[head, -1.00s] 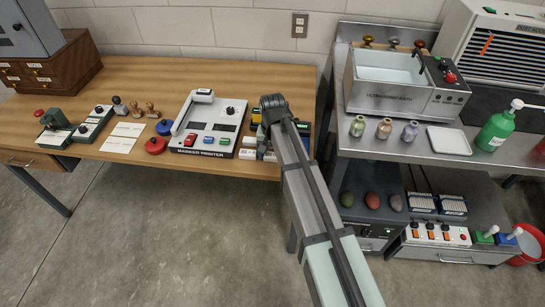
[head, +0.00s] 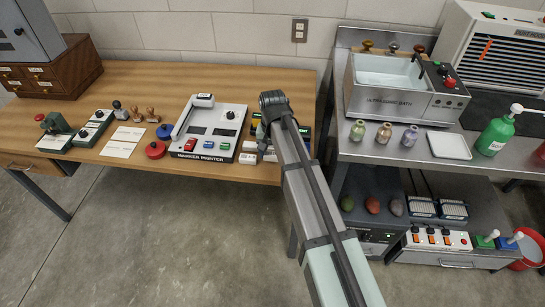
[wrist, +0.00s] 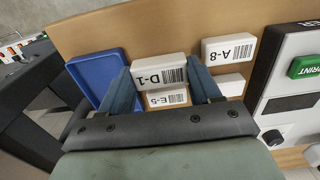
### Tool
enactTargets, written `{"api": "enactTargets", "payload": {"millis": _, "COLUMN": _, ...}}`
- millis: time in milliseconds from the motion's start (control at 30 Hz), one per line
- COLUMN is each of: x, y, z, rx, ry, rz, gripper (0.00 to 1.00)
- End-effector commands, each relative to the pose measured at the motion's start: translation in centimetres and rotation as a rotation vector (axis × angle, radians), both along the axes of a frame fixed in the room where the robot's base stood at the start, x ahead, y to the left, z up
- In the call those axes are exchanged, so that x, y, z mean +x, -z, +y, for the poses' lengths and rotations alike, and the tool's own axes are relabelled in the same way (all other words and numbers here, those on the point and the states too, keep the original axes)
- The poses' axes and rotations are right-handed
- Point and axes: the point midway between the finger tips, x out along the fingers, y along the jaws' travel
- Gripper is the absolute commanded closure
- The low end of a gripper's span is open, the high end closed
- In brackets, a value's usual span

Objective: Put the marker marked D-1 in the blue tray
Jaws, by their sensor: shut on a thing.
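The white marker D-1 (wrist: 158,73), with a barcode, is between the two blue fingers of my gripper (wrist: 159,68) in the wrist view. The fingers are shut on its two ends. It looks larger than the markers around it; I cannot tell clearly how far it is above the table. The blue tray (wrist: 91,70) lies just left of the left finger, partly covered by it. Its visible floor is empty. In the head view my arm hides the gripper and D-1.
Marker E-5 (wrist: 168,98) lies just below D-1 in the wrist view, partly hidden. Marker A-8 (wrist: 229,50) and a blank-looking white block (wrist: 230,85) lie to the right. The marker printer (head: 208,131) stands farther right in the wrist view. The table edge is left of the tray.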

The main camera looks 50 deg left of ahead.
Motion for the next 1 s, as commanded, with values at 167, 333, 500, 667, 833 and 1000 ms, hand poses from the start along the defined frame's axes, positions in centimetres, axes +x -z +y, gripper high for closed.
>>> {"api": "enactTargets", "payload": {"millis": 167, "x": 0.0, "y": -3.2, "z": 0.1, "rx": 0.002, "ry": 0.0, "rz": -0.001, "gripper": 0.67}}
{"api": "enactTargets", "payload": {"millis": 333, "x": 0.0, "y": -5.5, "z": 0.1, "rx": 0.001, "ry": 0.0, "rz": -0.001, "gripper": 0.67}}
{"api": "enactTargets", "payload": {"millis": 500, "x": 0.5, "y": -6.8, "z": -0.2, "rx": 0.001, "ry": 0.006, "rz": -0.001, "gripper": 0.67}}
{"api": "enactTargets", "payload": {"millis": 667, "x": 2.6, "y": -7.3, "z": -1.1, "rx": 0.001, "ry": 0.036, "rz": -0.001, "gripper": 0.67}}
{"api": "enactTargets", "payload": {"millis": 833, "x": 5.7, "y": -7.5, "z": -2.4, "rx": 0.003, "ry": 0.081, "rz": -0.001, "gripper": 0.67}}
{"api": "enactTargets", "payload": {"millis": 1000, "x": 8.1, "y": -7.7, "z": -3.4, "rx": 0.004, "ry": 0.191, "rz": -0.002, "gripper": 0.67}}
